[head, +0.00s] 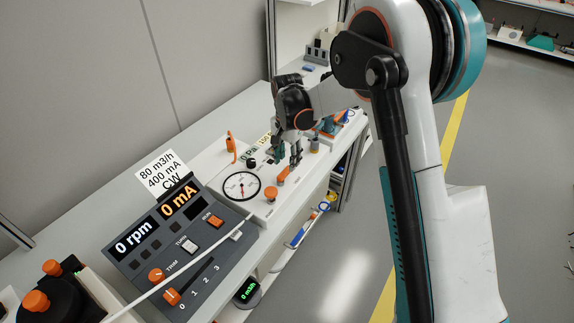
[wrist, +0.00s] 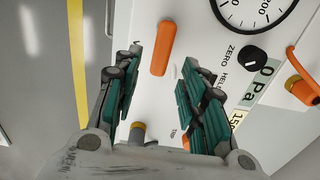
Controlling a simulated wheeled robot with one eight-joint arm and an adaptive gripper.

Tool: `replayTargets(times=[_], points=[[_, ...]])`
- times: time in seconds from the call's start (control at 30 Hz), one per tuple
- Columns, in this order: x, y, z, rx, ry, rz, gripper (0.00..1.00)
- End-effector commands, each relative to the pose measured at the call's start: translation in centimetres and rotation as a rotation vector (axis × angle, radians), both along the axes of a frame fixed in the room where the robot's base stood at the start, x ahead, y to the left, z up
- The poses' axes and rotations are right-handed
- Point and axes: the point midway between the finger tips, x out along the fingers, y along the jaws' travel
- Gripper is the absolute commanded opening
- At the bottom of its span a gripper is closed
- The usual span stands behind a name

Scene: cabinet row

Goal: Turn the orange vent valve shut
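The orange vent valve appears to be the bar-shaped orange lever (wrist: 163,48) on the white panel, at top centre in the wrist view. It also shows in the head view (head: 284,175), just in front of my gripper. Its label is mostly hidden by a finger. My gripper (wrist: 160,75) is open and empty above the panel, its two fingers spread wide. In the wrist view the lever's near end lies between the finger directions, with no clear contact. In the head view my gripper (head: 288,158) points down beside the lever; the exact gap cannot be told.
The black ZERO knob (wrist: 253,57) and an orange hose fitting (wrist: 302,90) are to the right. A console (head: 180,245) reads 0 rpm and 0 mA. A white cable crosses it. Open floor lies right.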

Motion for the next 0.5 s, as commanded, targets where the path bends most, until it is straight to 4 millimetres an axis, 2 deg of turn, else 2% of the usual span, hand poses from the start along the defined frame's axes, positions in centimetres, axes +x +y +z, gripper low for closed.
replayTargets(times=[0.03, 0.2, 0.4, 0.5], points=[[0.0, 0.0, 1.2, 0.000, 0.000, 0.000, 0.38], [0.0, 0.0, 4.6, 0.000, 0.000, 0.000, 0.38], [0.0, 0.0, 7.2, 0.000, 0.000, 0.000, 0.38], [0.0, 0.0, 7.8, 0.000, 0.000, 0.000, 0.38]])
